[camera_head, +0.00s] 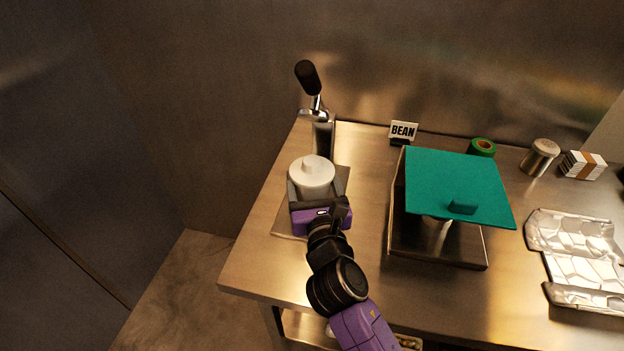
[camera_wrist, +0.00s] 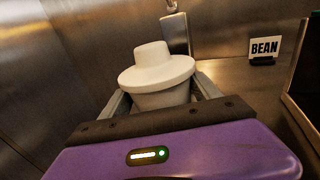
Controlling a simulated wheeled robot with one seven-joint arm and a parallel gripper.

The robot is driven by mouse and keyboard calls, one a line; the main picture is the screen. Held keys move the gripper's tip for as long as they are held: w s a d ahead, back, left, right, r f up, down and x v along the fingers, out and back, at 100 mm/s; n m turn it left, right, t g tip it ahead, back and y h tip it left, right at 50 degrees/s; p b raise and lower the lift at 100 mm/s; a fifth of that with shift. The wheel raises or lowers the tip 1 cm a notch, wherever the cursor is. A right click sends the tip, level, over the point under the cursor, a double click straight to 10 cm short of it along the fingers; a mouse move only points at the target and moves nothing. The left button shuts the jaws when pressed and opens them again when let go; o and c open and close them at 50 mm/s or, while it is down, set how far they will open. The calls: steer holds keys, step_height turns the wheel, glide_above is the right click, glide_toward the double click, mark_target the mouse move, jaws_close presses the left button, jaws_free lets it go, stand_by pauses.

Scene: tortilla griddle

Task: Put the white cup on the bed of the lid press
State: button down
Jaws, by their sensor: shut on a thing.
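The white cup (camera_head: 312,172) has a wide brim and a raised knob on top; it also shows in the wrist view (camera_wrist: 158,72). My gripper (camera_head: 317,188) is shut on it, with one grey finger on each side, also in the wrist view (camera_wrist: 160,97). The lid press (camera_head: 323,138) stands just behind the cup, with a metal column and a raised lever with a black grip. Its flat base plate (camera_head: 284,222) shows beneath my gripper. The cup looks upright over this plate. Its underside is hidden, so I cannot tell whether it touches the bed.
A teal panel (camera_head: 455,180) slants over a metal tray (camera_head: 430,252) to the right. A BEAN sign (camera_head: 403,131), green roll (camera_head: 482,147), metal canister (camera_head: 540,157) and banded stack (camera_head: 583,165) stand along the back. Crumpled foil (camera_head: 580,260) lies far right. The table's left edge is close.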

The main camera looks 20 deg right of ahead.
steer(key=shift+f, duration=0.1)
steer(key=shift+c, duration=0.8)
jaws_free()
steer(key=b+v, duration=0.1)
steer(key=v, duration=1.1)
